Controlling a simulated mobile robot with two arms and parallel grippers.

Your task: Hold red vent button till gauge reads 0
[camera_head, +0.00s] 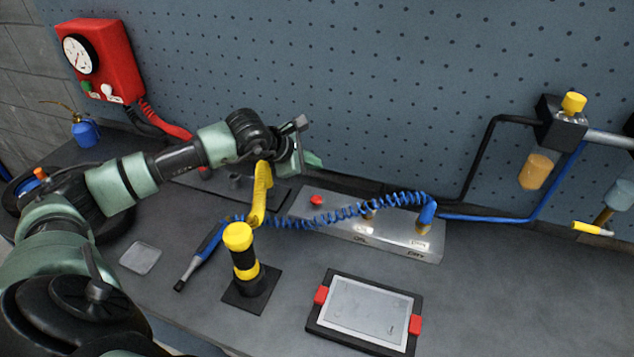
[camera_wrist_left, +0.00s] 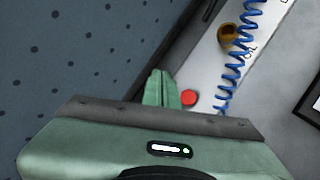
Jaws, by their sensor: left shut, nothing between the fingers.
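A red button (camera_head: 316,200) sits on the left end of a long metal block (camera_head: 405,241) at the foot of the pegboard. My left gripper (camera_head: 314,161) is shut and empty, above and behind the button in the head view, apart from it. In the left wrist view the closed fingertips (camera_wrist_left: 160,76) show just left of the red button (camera_wrist_left: 189,97). A round white gauge (camera_head: 80,54) is on a red box (camera_head: 122,57) at the upper left; its needle is too small to read surely. My right gripper is out of view.
A coiled blue hose (camera_head: 335,214) runs along the block, close to the button. A yellow-and-black upright post (camera_head: 240,239) stands in front. A blue oil can (camera_head: 85,132) stands at the left.

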